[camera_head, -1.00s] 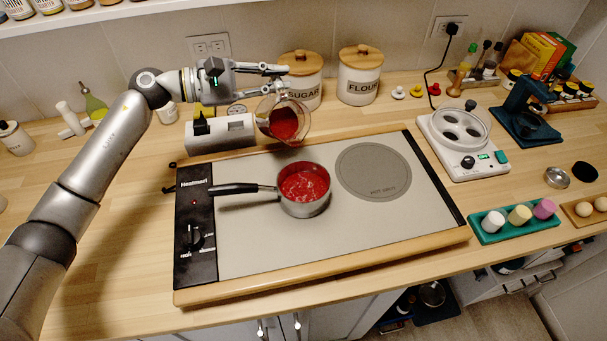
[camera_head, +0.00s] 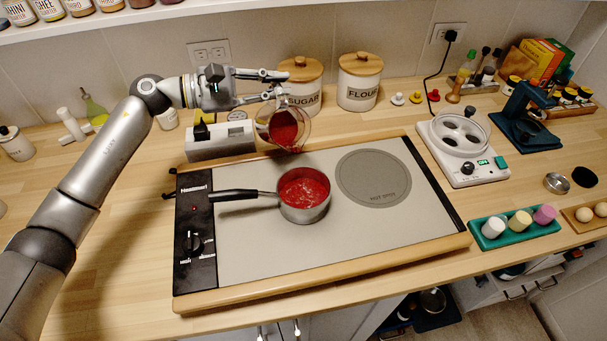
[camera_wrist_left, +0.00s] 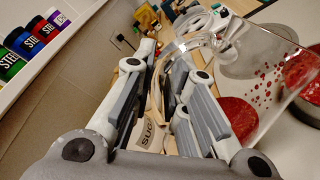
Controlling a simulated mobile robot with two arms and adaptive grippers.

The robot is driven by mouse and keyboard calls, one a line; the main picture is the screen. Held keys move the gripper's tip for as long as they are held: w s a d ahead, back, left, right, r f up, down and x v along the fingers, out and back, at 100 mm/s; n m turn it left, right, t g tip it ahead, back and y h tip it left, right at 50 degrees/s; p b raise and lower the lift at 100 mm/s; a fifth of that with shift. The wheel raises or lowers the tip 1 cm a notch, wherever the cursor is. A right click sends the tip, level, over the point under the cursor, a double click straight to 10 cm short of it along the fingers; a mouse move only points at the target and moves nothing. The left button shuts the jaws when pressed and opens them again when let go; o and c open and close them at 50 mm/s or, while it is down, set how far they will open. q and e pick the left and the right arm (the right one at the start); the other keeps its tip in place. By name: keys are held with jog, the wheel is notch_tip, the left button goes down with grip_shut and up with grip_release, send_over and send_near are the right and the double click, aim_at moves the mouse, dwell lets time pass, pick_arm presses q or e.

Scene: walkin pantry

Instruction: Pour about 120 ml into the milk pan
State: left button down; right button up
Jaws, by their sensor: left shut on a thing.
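My left gripper (camera_head: 279,83) is shut on a clear jug (camera_head: 262,130) and holds it in the air behind the milk pan. The jug is tilted toward the pan, with red liquid (camera_head: 285,130) gathered toward its lip. The milk pan (camera_head: 318,214) stands upright on the hot plate, its black handle pointing left, with red liquid inside. I cannot clearly make out a stream between them. In the left wrist view the jug's clear wall (camera_wrist_left: 270,65) carries red drops, beside the gripper fingers (camera_wrist_left: 165,95). My right gripper is not in view.
The hot plate (camera_head: 250,240) has a free round zone (camera_head: 373,178) right of the pan. Sugar (camera_head: 300,88) and flour (camera_head: 360,85) canisters stand behind, the sugar one close to the gripper. A white device (camera_head: 222,140) sits left of the jug.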

aim_at(278, 116)
pick_arm(q)
jog(key=shift+r, duration=0.15)
dwell(0.7)
jog(key=shift+w+a+r+n+b, duration=0.1)
jog(key=shift+w+r+n+b, duration=0.1)
jog(key=shift+w+n+b, duration=0.25)
jog(key=shift+a+n, duration=0.1)
jog(key=shift+n, duration=0.35)
jog(key=w+f+n+b, duration=0.1)
jog(key=n+b, duration=0.1)
jog(key=w+a+f+n+h+b, duration=0.1)
jog(key=w+f+n+b, duration=0.1)
jog(key=b, duration=0.1)
jog(key=w+f+n+b, duration=0.1)
jog(key=f+b, duration=0.1)
jog(key=shift+w+a+n+g, duration=0.2)
jog(key=shift+a+n+g, duration=0.05)
jog(key=shift+n+g, duration=0.15)
jog(key=shift+w+a+f+n+h+b, duration=0.15)
jog(key=shift+w+n+b, duration=0.1)
jog(key=shift+n, duration=0.35)
jog(key=shift+w+r+n+h+b, duration=0.1)
jog(key=shift+w+n+h, duration=0.1)
jog(key=shift+n, duration=0.4)
